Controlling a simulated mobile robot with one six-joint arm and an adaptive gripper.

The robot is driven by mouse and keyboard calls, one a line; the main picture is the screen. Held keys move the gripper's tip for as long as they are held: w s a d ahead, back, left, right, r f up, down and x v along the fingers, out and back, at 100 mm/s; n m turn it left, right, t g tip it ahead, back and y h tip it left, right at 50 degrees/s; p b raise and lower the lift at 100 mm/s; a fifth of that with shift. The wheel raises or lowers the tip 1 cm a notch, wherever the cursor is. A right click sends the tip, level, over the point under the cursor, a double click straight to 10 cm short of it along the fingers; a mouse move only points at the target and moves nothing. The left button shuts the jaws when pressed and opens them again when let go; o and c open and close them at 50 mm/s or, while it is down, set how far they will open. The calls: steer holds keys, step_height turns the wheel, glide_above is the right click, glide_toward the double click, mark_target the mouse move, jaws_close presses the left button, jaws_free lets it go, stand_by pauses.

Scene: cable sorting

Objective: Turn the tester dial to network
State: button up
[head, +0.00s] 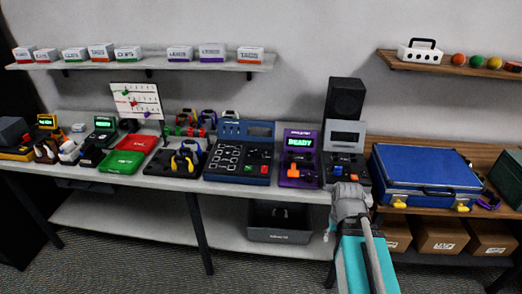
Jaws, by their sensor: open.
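A purple tester-like unit (299,158) with a green screen reading READY stands on the grey bench. An orange control (293,172) sits low on its face; which way it points is too small to read. To its right is a dark unit (345,138) with a pale panel, a blue control (338,171) and an orange control (352,178). I cannot tell for sure which control is the tester dial. My gripper (347,196) is at the bench's front edge, in front of the dark unit and partly covering its lower face. It is open; its fingertips are hard to make out.
Left of the purple unit stands a dark blue panel (238,158) with several knobs. A blue case (425,173) lies on the wooden bench to the right. A black speaker (344,99) stands behind the dark unit. A grey bin (280,236) is below on the lower shelf.

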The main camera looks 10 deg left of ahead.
steer(key=shift+a, duration=0.25)
steer(key=o, duration=0.4)
steer(key=shift+w+a, duration=0.1)
steer(key=shift+w, duration=0.15)
step_height(320, 180, up, 14)
steer(key=n+p, duration=1.4)
steer(key=n, duration=0.2)
glide_above(258, 151)
steer(key=shift+s+a+r+t, duration=0.1)
steer(key=shift+a+t, duration=0.1)
steer(key=shift+t, duration=0.1)
steer(key=shift+f, duration=0.2)
steer(key=f+b, duration=1.3)
steer(key=shift+w+d+f+b, duration=0.2)
steer(key=shift+w+b, duration=0.1)
steer(key=shift+w, duration=0.1)
